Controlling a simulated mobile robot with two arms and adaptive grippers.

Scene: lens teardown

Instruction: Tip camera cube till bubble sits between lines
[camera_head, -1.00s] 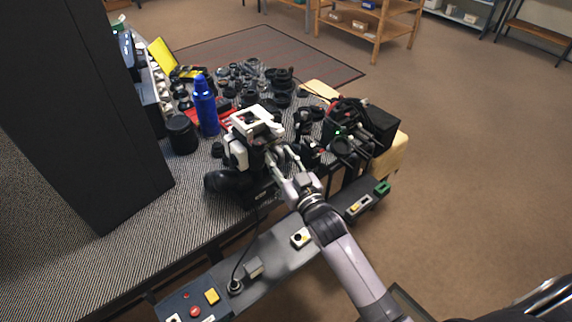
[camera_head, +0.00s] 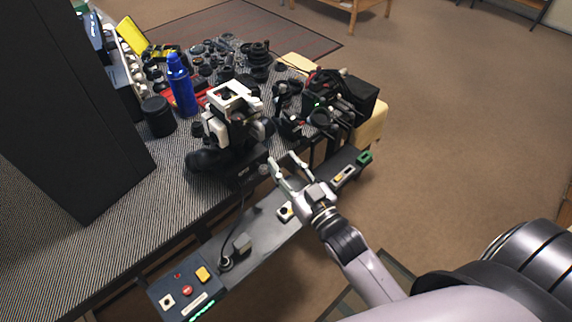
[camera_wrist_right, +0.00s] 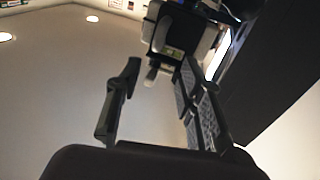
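The camera cube (camera_head: 233,98), a white frame with black parts, stands on a black mount near the front edge of the patterned table. My right gripper (camera_head: 285,160) is open and empty, in front and to the right of the cube, apart from it. In the right wrist view, the open fingers (camera_wrist_right: 160,78) point up towards a pale and dark body that looks like the cube (camera_wrist_right: 180,32). A small yellow-green patch (camera_wrist_right: 174,53) shows on its underside; I cannot make out a bubble or lines. My left gripper is not in view.
A control panel (camera_head: 188,291) with buttons and a cable runs along the table front. A blue bottle (camera_head: 182,88) and black cylinder (camera_head: 158,117) stand left of the cube. Black gear (camera_head: 335,100) crowds the right. A tall black panel (camera_head: 60,120) stands at left.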

